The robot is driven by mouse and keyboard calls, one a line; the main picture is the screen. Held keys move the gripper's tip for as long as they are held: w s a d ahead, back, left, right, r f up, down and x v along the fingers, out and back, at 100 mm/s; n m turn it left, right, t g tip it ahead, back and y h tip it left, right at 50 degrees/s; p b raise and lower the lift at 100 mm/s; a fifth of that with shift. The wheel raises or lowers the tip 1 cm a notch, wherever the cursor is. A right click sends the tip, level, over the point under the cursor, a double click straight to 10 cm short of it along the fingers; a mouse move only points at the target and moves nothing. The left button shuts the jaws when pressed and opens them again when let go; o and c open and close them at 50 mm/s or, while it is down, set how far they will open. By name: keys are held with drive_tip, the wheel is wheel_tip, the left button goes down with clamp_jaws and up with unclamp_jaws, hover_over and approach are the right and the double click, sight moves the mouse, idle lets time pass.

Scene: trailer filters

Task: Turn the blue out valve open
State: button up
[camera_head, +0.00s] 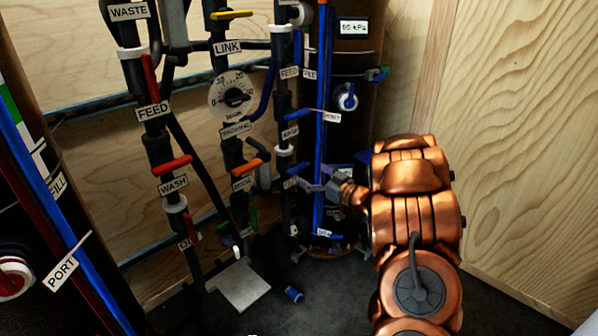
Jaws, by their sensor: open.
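A blue valve handle (299,169) sits on the dark pipe left of the tall blue tube. The small white label below it (291,183) is partly blurred and seems to read OUT. My gripper (318,186) is open, with its grey fingers pointing left, just right of and slightly below this handle. It looks empty. I cannot tell whether the fingers touch the handle or the blue tube. My copper-coloured arm comes in from the lower right.
The blue tube (322,90) stands close to my gripper. Dark pipes with red, orange and yellow handles and a round gauge (233,95) fill the left. A dark cylinder (352,60) stands behind. A metal plate (238,286) and a small blue part (293,294) are low down.

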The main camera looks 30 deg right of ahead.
sight(301, 169)
drive_tip(key=b+x, duration=0.1)
drive_tip(key=x, duration=0.3)
drive_tip(key=shift+w+a+f, duration=0.1)
drive_tip(key=shift+w, duration=0.3)
drive_tip(key=shift+w+a, duration=0.15)
drive_tip(key=shift+w, duration=0.55)
drive_tip(key=c, duration=0.8)
